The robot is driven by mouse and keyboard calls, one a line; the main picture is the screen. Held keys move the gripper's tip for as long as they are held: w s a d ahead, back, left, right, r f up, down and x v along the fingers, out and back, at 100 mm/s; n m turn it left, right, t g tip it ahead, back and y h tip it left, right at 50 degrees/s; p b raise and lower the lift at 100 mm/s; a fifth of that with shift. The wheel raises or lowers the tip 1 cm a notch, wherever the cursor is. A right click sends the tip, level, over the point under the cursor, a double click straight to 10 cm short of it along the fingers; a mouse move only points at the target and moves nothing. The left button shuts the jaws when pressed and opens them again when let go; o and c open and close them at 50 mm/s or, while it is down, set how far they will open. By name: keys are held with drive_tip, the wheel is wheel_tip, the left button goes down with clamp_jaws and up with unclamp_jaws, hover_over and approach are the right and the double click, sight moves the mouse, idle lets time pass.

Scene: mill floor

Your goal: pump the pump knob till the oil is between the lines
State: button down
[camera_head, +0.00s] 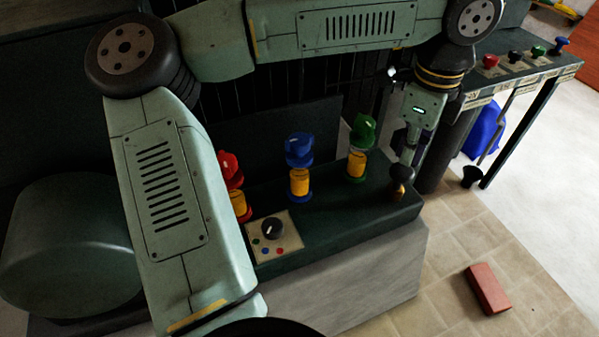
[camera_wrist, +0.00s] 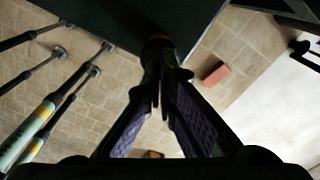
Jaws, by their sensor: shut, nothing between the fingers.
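My gripper (camera_head: 407,160) is shut and empty, pointing down over the right end of the dark green machine bed (camera_head: 335,225). A dark rounded knob with a brass tint (camera_head: 400,190), apparently the pump knob, stands just below the fingertips. In the wrist view the closed fingers (camera_wrist: 163,88) reach towards this knob (camera_wrist: 158,38) and partly hide it; I cannot tell whether they touch it. Three oilers with amber oil stand on the bed: red-capped (camera_head: 232,180), blue-capped (camera_head: 299,165) and green-capped (camera_head: 361,145). The level lines are too small to make out.
A panel with a black selector dial (camera_head: 271,228) and small coloured buttons is at the bed's front. A side table (camera_head: 520,68) carries several coloured knobs. A red brick (camera_head: 487,289) lies on the tiled floor. My arm partly hides the red-capped oiler.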

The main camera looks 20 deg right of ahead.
sight(403, 169)
drive_tip(key=shift+f, duration=0.15)
drive_tip(key=shift+f+b, duration=2.05)
drive_tip(key=shift+f, duration=0.05)
drive_tip(key=shift+r, duration=0.2)
drive_tip(key=shift+r+p, duration=1.25)
drive_tip(key=shift+r, duration=0.85)
drive_tip(key=shift+f, duration=0.15)
